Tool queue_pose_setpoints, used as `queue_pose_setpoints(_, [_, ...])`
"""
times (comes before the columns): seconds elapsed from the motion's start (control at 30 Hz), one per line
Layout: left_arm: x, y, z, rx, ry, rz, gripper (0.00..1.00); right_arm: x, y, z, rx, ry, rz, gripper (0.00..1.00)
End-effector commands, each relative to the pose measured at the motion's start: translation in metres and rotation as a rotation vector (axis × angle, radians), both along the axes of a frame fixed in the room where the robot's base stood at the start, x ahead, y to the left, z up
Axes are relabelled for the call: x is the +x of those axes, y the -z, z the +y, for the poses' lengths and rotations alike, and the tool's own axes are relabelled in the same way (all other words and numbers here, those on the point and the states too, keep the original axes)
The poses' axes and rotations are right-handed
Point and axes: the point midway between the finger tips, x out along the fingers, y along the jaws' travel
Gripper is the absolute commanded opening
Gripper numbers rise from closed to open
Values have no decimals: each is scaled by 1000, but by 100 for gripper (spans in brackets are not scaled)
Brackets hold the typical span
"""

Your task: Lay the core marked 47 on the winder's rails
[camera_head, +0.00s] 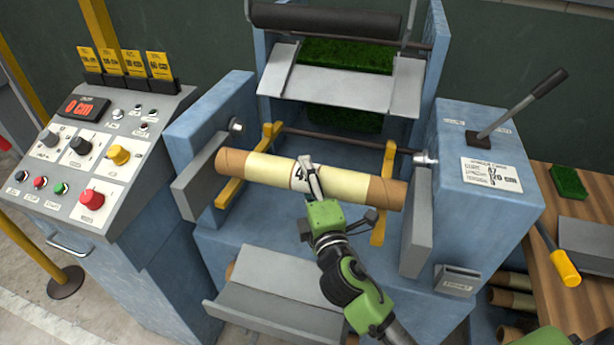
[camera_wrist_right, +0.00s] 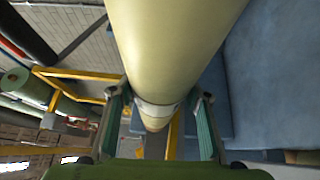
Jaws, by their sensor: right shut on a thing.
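The core (camera_head: 270,167) is a long tube with brown ends, pale yellow bands and a white middle label showing a "4"; my gripper hides the rest. My right gripper (camera_head: 312,178) is shut on it at the middle. In the right wrist view the core (camera_wrist_right: 175,50) runs between the two fingers (camera_wrist_right: 160,108). The core lies across the winder's yellow left rail (camera_head: 237,185) and yellow right rail (camera_head: 384,212). It tilts slightly down to the right in the picture. Whether it touches the rails or hovers just above cannot be told. My left gripper is not in view.
A control panel (camera_head: 95,150) stands left. Grey plates (camera_head: 200,178) and (camera_head: 416,225) flank the rails. A lever (camera_head: 520,105) and a card (camera_head: 491,175) are on the right housing. A wooden bench (camera_head: 550,215) holds a yellow-handled tool (camera_head: 565,268). More cores (camera_head: 512,300) lie below.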

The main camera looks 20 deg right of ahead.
Motion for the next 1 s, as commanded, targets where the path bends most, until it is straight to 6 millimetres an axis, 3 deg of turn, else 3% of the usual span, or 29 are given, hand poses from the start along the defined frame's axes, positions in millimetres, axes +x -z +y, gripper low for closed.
queue_pose_setpoints(0.1, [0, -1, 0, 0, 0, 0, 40, 0, -2, 0, 0, 0, -4, 10])
queue_pose_setpoints(0.13, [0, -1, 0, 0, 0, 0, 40, 0, -2, 0, 0, -1, -4, 49])
queue_pose_setpoints(0.2, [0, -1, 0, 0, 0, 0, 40, 0, -2, 0, 0, 0, -3, 63])
queue_pose_setpoints(0.67, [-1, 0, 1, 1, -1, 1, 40, -8, 2, 1, 0, 0, 3, 63])
queue_pose_setpoints(1.0, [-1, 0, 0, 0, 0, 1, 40, -66, 3, 3, 3, 1, 3, 63])
